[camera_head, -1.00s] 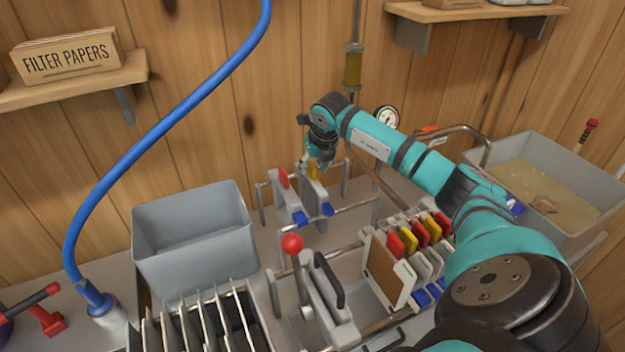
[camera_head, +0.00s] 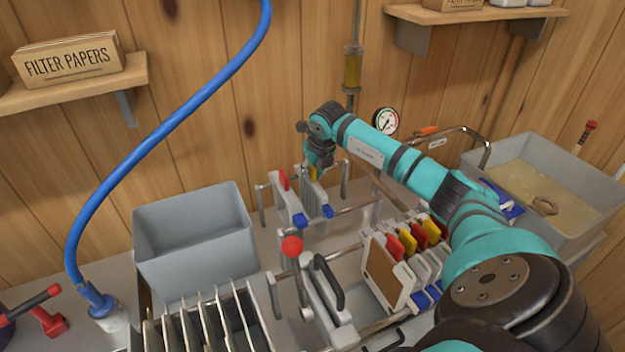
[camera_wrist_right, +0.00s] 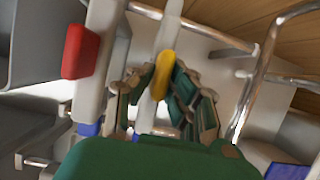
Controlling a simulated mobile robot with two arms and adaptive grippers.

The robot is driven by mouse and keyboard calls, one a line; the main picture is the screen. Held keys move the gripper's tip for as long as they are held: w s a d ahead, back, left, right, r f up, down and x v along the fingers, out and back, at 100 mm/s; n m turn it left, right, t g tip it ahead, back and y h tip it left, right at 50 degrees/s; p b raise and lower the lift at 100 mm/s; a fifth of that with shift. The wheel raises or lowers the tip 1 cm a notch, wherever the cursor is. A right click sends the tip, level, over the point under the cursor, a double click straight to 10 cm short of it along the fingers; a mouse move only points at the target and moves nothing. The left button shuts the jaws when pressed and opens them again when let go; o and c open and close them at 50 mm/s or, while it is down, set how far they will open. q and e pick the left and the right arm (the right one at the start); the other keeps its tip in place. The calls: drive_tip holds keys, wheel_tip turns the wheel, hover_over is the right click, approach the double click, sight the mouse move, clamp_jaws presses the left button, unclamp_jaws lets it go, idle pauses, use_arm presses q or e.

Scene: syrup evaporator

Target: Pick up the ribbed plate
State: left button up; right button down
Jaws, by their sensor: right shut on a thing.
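A pale plate with a yellow tab (camera_wrist_right: 151,113) stands upright on the rails in the middle of the press. My right gripper (camera_head: 314,170) is over its top, pointing down. In the wrist view my right gripper (camera_wrist_right: 164,88) has its green fingers closed on both sides of the yellow tab. The plate's faces are mostly hidden, so I cannot tell whether they are ribbed. A similar plate with a red tab (camera_head: 287,196) stands just to its left, apart from it. My left gripper is not in view.
A grey empty bin (camera_head: 195,245) stands at the left, behind a rack of thin plates (camera_head: 205,325). More tabbed plates (camera_head: 410,262) stand at the right front. A lever with a red ball (camera_head: 292,246) rises nearby. A tub of liquid (camera_head: 535,180) is at the far right.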

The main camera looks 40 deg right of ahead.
drive_tip(key=shift+w+r, duration=0.1)
drive_tip(key=shift+r, duration=0.5)
wheel_tip(320, 180, up, 17)
drive_tip(key=b, duration=0.3)
drive_tip(key=shift+b, duration=0.3)
drive_tip(key=shift+r+p, duration=0.55)
drive_tip(key=shift+p, duration=0.2)
drive_tip(key=shift+r, duration=0.1)
